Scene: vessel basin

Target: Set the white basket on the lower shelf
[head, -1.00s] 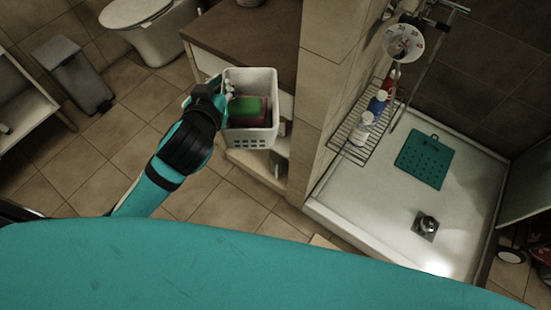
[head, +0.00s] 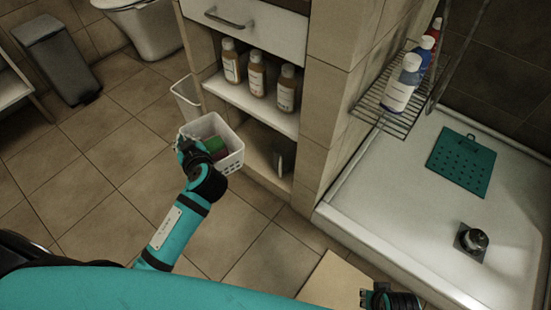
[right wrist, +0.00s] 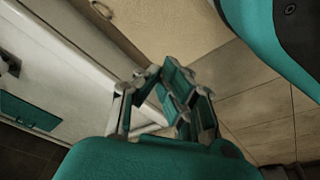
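The white basket (head: 231,161) hangs in front of the cabinet, left of the lower shelf (head: 257,143) opening, in the head view. A green and a dark red item show inside it. My left gripper (head: 190,150) is at the basket's left side and appears shut on its rim; the fingertips are partly hidden. The lower shelf is the open compartment under the bottle shelf; its left part is hidden by the basket. My right gripper (head: 378,298) is at the bottom edge, away from the basket. In the right wrist view its fingers (right wrist: 158,85) look apart and empty.
Several bottles (head: 257,77) stand on the shelf above. A small grey object (head: 279,160) is in the lower compartment, at the right.

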